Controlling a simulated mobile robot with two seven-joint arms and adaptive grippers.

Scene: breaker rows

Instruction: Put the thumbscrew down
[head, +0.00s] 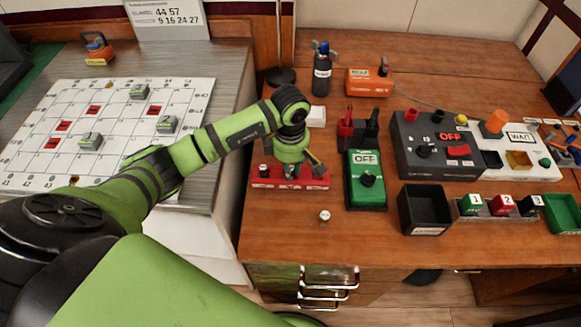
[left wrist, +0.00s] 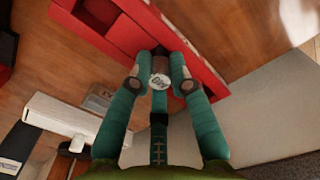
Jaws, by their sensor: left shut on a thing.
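My left gripper (left wrist: 161,78) is shut on a small round piece, which I take to be the thumbscrew (left wrist: 160,82); its pale, printed top faces the left wrist camera. In the head view my left gripper (head: 292,172) points down at the red rack (head: 318,183) near the front left of the wooden desk. The fingers hide the held piece there. The rack (left wrist: 198,72) lies just beyond the fingertips in the left wrist view. I cannot tell whether the piece touches it. My right gripper is not in view.
A small round pale-topped piece (head: 324,215) stands on bare desk in front of the rack. A green OFF switch box (head: 366,190) stands right of the rack, with a black bin (head: 424,209) beyond. A dark bottle (head: 321,75) stands behind. Bare wood lies around the small piece.

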